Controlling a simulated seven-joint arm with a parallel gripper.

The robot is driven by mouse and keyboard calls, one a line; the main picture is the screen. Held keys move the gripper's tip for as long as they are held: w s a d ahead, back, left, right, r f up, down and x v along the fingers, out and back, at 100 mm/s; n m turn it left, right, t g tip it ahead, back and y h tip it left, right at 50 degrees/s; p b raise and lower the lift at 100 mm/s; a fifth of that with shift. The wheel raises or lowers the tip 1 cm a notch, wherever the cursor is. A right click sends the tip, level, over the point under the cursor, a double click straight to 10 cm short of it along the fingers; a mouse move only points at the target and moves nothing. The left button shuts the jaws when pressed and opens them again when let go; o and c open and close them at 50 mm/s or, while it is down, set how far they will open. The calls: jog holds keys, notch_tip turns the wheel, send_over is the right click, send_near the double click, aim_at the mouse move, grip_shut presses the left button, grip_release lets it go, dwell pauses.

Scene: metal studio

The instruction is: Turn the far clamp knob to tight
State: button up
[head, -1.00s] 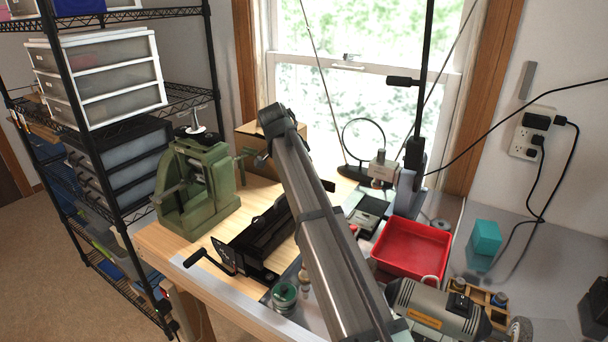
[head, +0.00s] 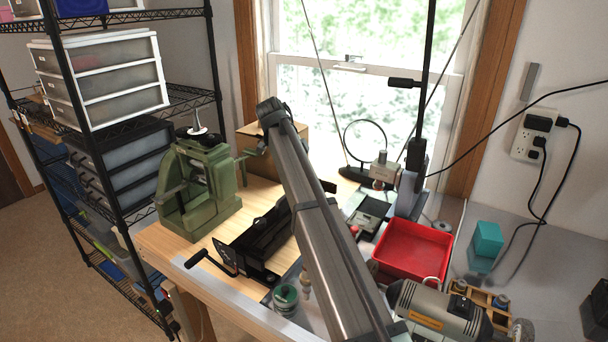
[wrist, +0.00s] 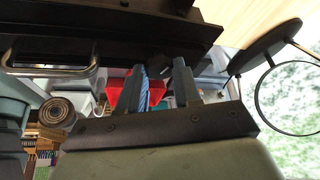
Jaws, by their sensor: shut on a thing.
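My arm runs up across the middle of the head view, and it hides my gripper there. In the wrist view my gripper (wrist: 157,72) shows two blue-grey fingers with a narrow gap between them. It is shut on a small dark part, which I take to be the far clamp knob; the fingers hide most of it and I cannot read its angle. The long black clamp body (head: 250,245), with a crank handle at its near end, lies on the bench left of my arm. A dark bar (wrist: 90,25) crosses the top of the wrist view.
A green machine (head: 222,205) stands to the left, with a cardboard box (head: 257,136) behind it. A red tray (head: 412,249), a teal block (head: 487,240) and a grinder (head: 435,308) are to the right. A ring stand (wrist: 262,48) is close beside my gripper.

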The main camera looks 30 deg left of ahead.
dwell(0.4)
jog(key=o, duration=1)
jog(key=shift+o, duration=0.2)
